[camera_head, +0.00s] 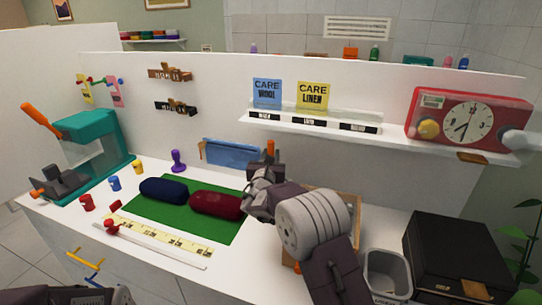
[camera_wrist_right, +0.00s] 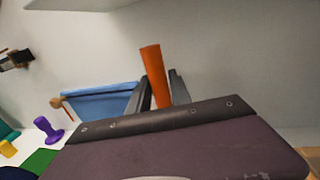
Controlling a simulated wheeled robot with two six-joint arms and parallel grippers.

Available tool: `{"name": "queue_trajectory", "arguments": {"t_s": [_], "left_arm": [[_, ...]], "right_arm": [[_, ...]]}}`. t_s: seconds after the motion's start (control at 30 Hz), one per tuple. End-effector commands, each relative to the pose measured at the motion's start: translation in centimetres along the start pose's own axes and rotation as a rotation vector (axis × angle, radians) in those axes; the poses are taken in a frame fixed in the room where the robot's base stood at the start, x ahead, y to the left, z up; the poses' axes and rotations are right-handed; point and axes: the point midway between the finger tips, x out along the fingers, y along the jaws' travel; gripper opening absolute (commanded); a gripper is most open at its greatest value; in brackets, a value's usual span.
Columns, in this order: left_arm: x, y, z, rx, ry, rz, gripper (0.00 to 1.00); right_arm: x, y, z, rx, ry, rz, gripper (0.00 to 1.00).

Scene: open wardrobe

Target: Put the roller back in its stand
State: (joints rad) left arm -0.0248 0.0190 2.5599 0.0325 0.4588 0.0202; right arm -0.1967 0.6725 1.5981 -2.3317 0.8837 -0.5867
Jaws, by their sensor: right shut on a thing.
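My right gripper (camera_head: 263,180) is shut on an orange handle, which I take to be the roller's (camera_head: 270,147). In the right wrist view the roller's handle (camera_wrist_right: 152,68) stands up, slightly tilted, between the two dark fingers of my right gripper (camera_wrist_right: 162,92). The roller's other end is hidden by the gripper. I cannot make out the roller's stand; my right arm covers part of the counter and of a light wooden tray (camera_head: 353,198). My left gripper is not in view.
Two dark rolls (camera_head: 163,190) lie on a green mat (camera_head: 190,230). A blue panel (camera_head: 232,154) stands at the back wall, left of my gripper. A shelf (camera_head: 300,128) with care signs hangs above. A grey bin (camera_head: 388,272) and black box (camera_head: 455,250) are at right.

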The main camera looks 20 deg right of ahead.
Motion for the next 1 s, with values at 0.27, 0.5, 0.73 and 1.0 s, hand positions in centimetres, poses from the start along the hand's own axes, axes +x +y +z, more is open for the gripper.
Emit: {"name": "queue_trajectory", "arguments": {"t_s": [0.27, 0.5, 0.73, 1.0], "left_arm": [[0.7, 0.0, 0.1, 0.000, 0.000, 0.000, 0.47], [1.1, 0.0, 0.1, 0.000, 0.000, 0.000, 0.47], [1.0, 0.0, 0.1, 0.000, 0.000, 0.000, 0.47], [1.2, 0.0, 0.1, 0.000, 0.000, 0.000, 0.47]], "right_arm": [[0.0, 0.0, -0.6, 0.000, 0.000, 0.000, 0.00], [0.0, 0.0, -1.0, 0.000, 0.000, 0.000, 0.00], [0.0, 0.0, -0.8, 0.000, 0.000, 0.000, 0.50], [-0.8, 0.1, -1.0, -0.001, 0.001, 0.001, 0.50]]}}
